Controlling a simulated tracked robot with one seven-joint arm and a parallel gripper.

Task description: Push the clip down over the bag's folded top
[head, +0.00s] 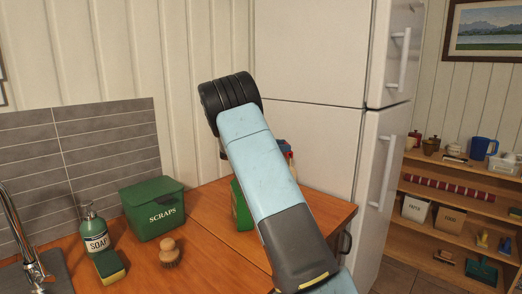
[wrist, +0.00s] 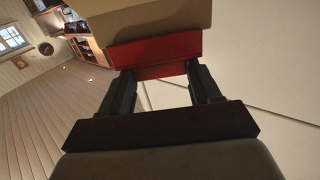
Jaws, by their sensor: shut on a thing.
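In the wrist view my gripper (wrist: 159,76) has its two dark fingers shut on a red bar, which looks like the clip (wrist: 156,54). The clip lies across the fingertips. A broad tan shape (wrist: 160,20), perhaps the bag's folded top, is right beyond the clip, and I cannot tell whether the clip is around it or only against it. A green thing (head: 241,208), perhaps part of the bag, shows on the counter left of my arm. Small blue and red bits (head: 287,152) show right of it.
The wooden counter (head: 200,225) holds a green scraps bin (head: 153,207), a soap bottle (head: 94,228), a sponge (head: 109,266) and a round brush (head: 170,253). A white fridge (head: 315,130) stands close behind my arm. Shelves (head: 445,200) stand farther right.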

